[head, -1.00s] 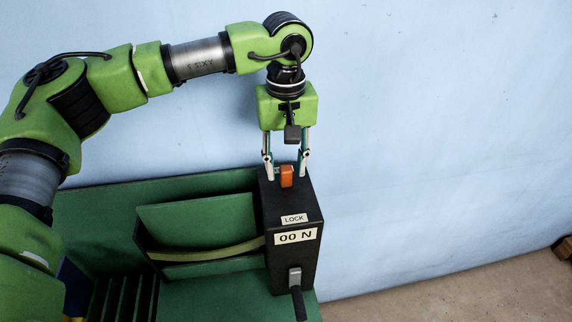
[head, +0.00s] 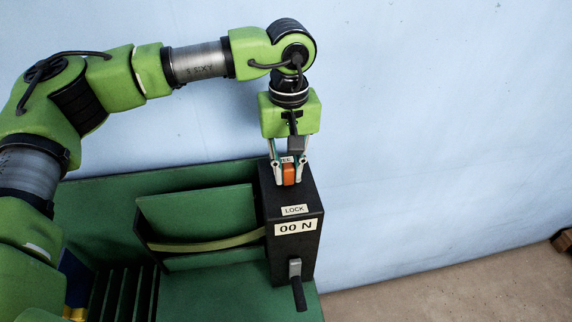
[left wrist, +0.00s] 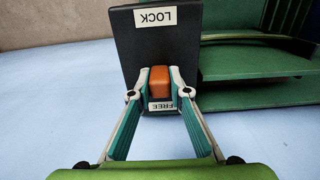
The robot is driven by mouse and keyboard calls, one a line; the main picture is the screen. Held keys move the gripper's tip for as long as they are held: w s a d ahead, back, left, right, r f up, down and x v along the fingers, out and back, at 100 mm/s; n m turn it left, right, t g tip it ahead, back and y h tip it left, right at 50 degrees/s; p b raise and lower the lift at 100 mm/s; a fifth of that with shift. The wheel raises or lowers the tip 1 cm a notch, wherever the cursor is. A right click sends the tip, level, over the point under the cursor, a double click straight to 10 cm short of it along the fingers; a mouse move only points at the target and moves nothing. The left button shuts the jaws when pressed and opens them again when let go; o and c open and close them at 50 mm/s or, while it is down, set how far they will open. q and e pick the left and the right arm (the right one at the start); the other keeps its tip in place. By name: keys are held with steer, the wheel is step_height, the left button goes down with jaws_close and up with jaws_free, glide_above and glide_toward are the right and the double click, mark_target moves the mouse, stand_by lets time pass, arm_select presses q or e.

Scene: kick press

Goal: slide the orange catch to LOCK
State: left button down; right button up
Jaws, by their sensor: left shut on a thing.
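The orange catch (head: 289,174) sits on top of the black box (head: 308,201), toward its far end. The LOCK label (head: 295,210) lies nearer the box's front top edge, with bare black surface between it and the catch. My left gripper (head: 288,180) points down and is shut on the catch, one finger on each side. In the left wrist view the catch (left wrist: 159,82) is between the fingertips, right beside the FREE label (left wrist: 166,106); the LOCK label (left wrist: 156,16) is at the far end of the box. My right gripper is not in view.
A "00 N" plate (head: 296,227) and a grey lever with a black handle (head: 297,284) are on the box's front. A green press with slanted panels (head: 197,218) stands left of the box. A blue wall is behind.

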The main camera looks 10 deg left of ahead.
mark_target(291, 193)
arm_select(q)
steer(key=s, duration=0.1)
steer(key=s+d, duration=0.1)
steer(key=shift+s+b, duration=0.35)
steer(key=c, duration=1.9)
jaws_free()
steer(key=shift+s+d, duration=0.1)
steer(key=shift+r, duration=0.1)
step_height(291, 193, up, 12)
steer(key=shift+f, duration=0.1)
